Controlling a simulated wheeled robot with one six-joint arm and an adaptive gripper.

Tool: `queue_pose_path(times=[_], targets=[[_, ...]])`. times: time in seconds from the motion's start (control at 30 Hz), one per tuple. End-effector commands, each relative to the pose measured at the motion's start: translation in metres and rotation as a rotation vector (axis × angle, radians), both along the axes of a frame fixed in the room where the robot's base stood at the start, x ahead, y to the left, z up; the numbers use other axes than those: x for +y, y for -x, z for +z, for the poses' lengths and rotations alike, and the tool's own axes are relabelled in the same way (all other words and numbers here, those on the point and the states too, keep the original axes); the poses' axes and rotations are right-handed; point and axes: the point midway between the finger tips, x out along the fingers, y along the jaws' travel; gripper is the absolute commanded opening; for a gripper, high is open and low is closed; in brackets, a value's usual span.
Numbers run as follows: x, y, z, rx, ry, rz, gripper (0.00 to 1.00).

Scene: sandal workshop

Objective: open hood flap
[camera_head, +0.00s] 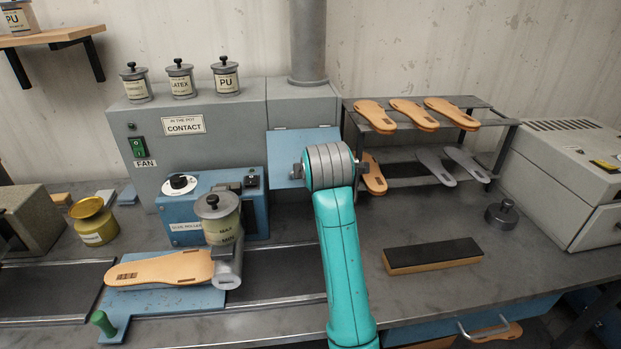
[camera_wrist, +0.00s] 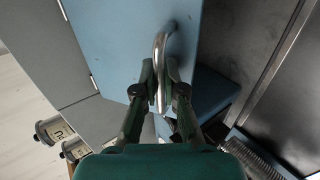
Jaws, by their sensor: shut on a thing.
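The hood flap (camera_head: 292,142) is a light blue panel on the front of the grey hood, below the duct, partly hidden behind my arm in the head view. In the wrist view the flap (camera_wrist: 125,40) fills the upper middle, with small hinges along its edge by the grey hood. A curved metal handle (camera_wrist: 161,45) stands out from it. My gripper (camera_wrist: 161,84) is shut on this handle, one finger on each side. My gripper is hidden behind my arm's wrist in the head view. How far the flap stands open is hard to tell.
A blue glue-roller box (camera_head: 185,215) and a labelled pot (camera_head: 222,222) stand left of my arm. A sandal rack (camera_head: 420,177) is close on the right. Labelled pots (camera_head: 181,80) stand on the hood. A black-topped block (camera_head: 432,255) lies right on the bench.

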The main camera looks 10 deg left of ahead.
Motion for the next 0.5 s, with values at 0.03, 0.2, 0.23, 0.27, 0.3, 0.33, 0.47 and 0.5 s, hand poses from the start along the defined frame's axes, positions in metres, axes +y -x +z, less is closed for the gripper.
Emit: queue_pose_path(times=[0.03,0.2,0.23,0.27,0.3,0.33,0.47,0.5], targets=[[0.000,0.001,0.006,-0.003,-0.001,0.001,0.00],[-0.001,0.004,0.018,-0.002,0.000,0.001,0.00],[-0.001,0.005,0.020,-0.003,-0.001,0.001,0.00],[-0.001,0.005,0.021,-0.004,-0.001,0.001,0.00],[-0.001,0.005,0.023,-0.004,-0.001,0.001,0.00],[-0.001,0.005,0.025,-0.005,-0.001,0.001,0.00],[-0.001,0.006,0.028,-0.005,-0.001,0.001,0.00],[-0.001,0.006,0.029,-0.004,-0.001,0.001,0.00]])
